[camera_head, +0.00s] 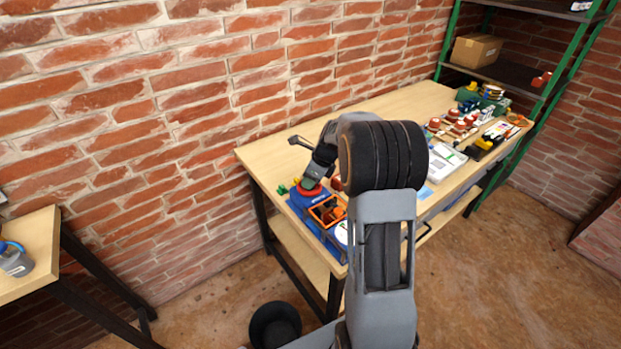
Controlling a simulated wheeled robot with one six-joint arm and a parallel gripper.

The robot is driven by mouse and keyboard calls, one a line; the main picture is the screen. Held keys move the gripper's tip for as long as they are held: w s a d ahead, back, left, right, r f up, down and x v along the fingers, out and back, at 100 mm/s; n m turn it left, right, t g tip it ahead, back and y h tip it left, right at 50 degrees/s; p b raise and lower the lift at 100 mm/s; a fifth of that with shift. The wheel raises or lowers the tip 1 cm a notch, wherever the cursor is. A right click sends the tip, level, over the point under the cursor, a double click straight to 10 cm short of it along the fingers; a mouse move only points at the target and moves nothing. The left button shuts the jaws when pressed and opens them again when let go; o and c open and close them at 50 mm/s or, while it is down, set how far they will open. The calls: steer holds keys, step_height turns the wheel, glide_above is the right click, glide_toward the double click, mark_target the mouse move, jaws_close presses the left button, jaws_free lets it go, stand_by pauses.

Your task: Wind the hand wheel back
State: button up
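A red round part (309,191), which looks like the hand wheel, shows on a blue device (297,202) at the near left end of the wooden workbench (262,155). My gripper (311,184) points down at the red part, at or just above it. The fingers are too small and dark to tell whether they are open, shut or touching it. My own arm hides part of the device and the bench behind it.
An orange-rimmed tray (326,212) with small parts lies close beside the blue device. Papers (446,162), red-and-white parts (456,127) and tools crowd the bench's right half. A green-framed shelf (537,103) stands behind. A second table (33,240) is at left.

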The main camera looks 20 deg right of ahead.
steer(key=c, duration=0.4)
steer(key=shift+n, duration=0.3)
